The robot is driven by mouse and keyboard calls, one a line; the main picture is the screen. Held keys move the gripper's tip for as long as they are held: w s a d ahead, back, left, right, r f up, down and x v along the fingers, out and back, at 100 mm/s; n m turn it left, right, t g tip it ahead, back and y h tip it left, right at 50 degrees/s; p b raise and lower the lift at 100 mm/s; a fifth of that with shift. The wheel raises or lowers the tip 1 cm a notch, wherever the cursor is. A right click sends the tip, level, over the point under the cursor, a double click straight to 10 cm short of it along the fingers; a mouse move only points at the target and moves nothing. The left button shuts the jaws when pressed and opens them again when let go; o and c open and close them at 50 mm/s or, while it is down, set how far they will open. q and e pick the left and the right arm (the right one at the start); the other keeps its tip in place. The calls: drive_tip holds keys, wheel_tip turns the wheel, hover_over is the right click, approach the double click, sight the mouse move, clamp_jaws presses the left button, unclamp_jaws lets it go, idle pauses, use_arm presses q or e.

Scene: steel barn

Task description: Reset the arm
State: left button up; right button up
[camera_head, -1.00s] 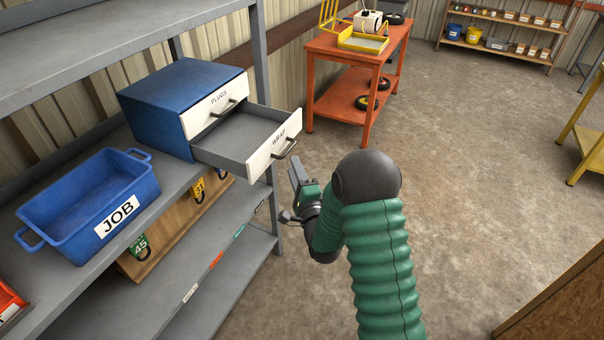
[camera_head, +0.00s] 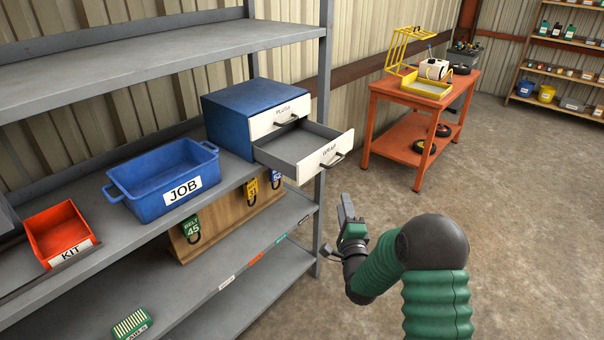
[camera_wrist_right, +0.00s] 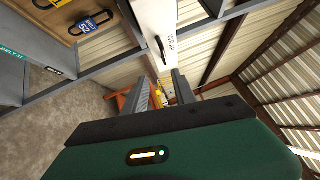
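My right gripper (camera_head: 347,212) hangs in the air in front of the shelf, below and in front of the open WRAP drawer (camera_head: 331,156). In the right wrist view its two fingers (camera_wrist_right: 164,88) stand apart with nothing between them, and the WRAP drawer's white front (camera_wrist_right: 158,22) is just beyond. The arm's green sleeve bends back towards me. The WRAP drawer is pulled out of the blue cabinet (camera_head: 228,120) and looks empty inside; the PLUGS drawer (camera_head: 272,121) above it is shut. My left gripper is not in view.
A blue JOB bin (camera_head: 150,187) and a red KIT bin (camera_head: 62,236) stand on the shelf. The shelf's upright post (camera_head: 322,120) is close to my gripper. An orange table (camera_head: 400,140) stands behind. The floor to the right is clear.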

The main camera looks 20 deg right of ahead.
drive_tip(key=s+a+f+n+g+y+p, duration=0.1)
drive_tip(key=s+a+f+n+g+y, duration=0.2)
drive_tip(key=a+n, duration=0.4)
drive_tip(key=s+a+f+n+g+y+p, duration=0.1)
drive_tip(key=s+a+f+n+g+y, duration=0.2)
drive_tip(key=a+n, duration=0.35)
drive_tip(key=s+a+n+g+p, duration=0.1)
drive_tip(key=s+a+n+g, duration=0.2)
drive_tip(key=s, duration=0.8)
drive_tip(key=s+a+f+n+g+y, duration=0.1)
drive_tip(key=s+a+n+g, duration=0.3)
drive_tip(key=s, duration=0.7)
drive_tip(key=n+g, duration=0.2)
drive_tip(key=n, duration=0.1)
drive_tip(key=shift+a+f+g+p, duration=0.3)
drive_tip(key=shift+p, duration=0.05)
drive_tip(key=shift+a, duration=0.2)
